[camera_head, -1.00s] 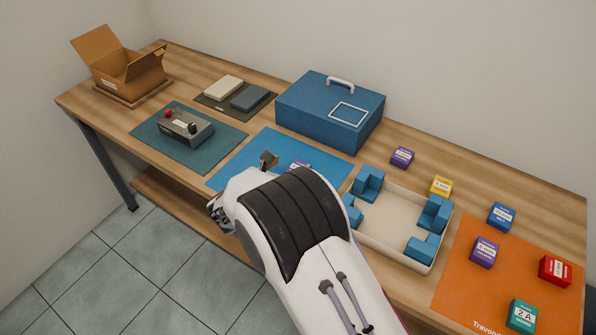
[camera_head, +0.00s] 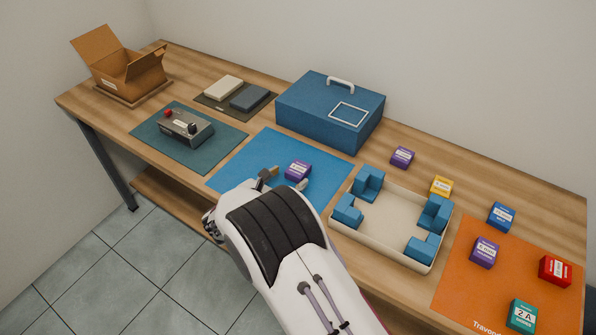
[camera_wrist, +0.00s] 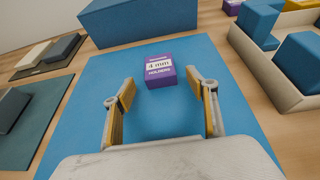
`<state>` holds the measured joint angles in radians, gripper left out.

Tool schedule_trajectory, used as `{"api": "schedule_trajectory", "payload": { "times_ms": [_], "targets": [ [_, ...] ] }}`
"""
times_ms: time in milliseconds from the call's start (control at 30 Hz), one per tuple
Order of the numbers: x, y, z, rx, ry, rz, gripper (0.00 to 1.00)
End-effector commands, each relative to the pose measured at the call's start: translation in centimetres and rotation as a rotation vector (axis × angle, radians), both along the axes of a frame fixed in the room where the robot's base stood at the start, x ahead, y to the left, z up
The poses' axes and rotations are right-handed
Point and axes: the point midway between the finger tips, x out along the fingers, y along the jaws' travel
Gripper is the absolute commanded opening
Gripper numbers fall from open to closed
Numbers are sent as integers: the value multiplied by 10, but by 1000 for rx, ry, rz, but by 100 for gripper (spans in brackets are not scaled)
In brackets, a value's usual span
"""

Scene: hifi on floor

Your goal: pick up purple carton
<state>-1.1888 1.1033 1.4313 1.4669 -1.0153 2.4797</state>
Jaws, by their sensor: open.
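A purple carton (camera_head: 298,171) with a white label stands on the blue mat (camera_head: 262,157). In the wrist view the purple carton (camera_wrist: 160,66) reads "4 mm" and lies just beyond the fingertips, roughly centred between them. My gripper (camera_head: 286,180) is open and empty, low over the same mat; in the wrist view its two fingers (camera_wrist: 160,90) stand wide apart, not touching the carton. Two more purple cartons show in the head view, one (camera_head: 402,157) behind the tray and one (camera_head: 484,252) on the orange mat.
A beige tray (camera_head: 382,247) with blue corner blocks stands right of the blue mat. A blue case (camera_head: 331,110) stands behind it. Yellow (camera_head: 441,187), blue (camera_head: 501,216), red (camera_head: 555,270) and teal (camera_head: 522,315) cartons lie farther right.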

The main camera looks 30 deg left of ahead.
Motion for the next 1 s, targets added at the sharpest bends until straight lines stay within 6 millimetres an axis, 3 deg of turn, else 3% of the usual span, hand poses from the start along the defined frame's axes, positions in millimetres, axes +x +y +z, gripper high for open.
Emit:
{"api": "schedule_trajectory", "payload": {
  "times_ms": [533, 1000],
  "targets": [
    [9, 1, -3, 0, 0, 1, 58],
    [51, 2, -17, 1, 1, 1, 58]
  ]
}}
